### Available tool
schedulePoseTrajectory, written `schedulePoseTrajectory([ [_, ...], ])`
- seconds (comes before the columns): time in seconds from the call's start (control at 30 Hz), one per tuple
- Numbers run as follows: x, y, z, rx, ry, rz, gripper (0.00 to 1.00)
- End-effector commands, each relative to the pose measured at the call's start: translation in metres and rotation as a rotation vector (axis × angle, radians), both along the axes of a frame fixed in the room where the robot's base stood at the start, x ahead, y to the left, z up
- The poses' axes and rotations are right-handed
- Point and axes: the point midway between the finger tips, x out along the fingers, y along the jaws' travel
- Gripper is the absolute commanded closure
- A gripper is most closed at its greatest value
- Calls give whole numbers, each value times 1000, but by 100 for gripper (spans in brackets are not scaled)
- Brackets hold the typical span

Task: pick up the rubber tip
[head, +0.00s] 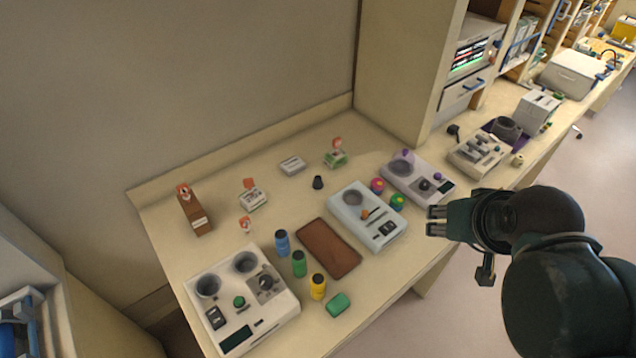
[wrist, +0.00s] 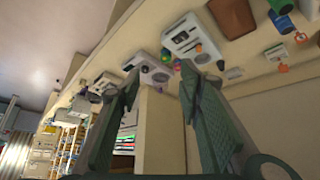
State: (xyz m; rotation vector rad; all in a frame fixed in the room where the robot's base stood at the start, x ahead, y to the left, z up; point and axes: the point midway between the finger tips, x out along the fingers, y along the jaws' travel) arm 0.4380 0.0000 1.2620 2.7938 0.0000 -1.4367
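A small dark cone-shaped piece (head: 318,182), which looks like the rubber tip, stands on the bench between a small white box and the light-blue device. My gripper (head: 436,221) is at the right in the head view, beyond the bench's front edge and well apart from the dark piece. In the wrist view my gripper (wrist: 158,76) shows two green fingers spread wide with nothing between them.
A white device (head: 425,178) stands behind. Blue (head: 282,242), green (head: 299,263) and yellow (head: 318,286) bottles stand left.

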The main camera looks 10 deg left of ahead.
Motion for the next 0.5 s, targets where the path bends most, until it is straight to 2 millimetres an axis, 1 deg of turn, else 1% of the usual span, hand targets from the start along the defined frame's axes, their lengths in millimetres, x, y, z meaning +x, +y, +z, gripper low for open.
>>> schedulePoseTrajectory([
  [0.33, 1, 0, 0, 0, 0, 0, 63],
  [0.5, 6, 3, 1, 2, 5, 0, 63],
])
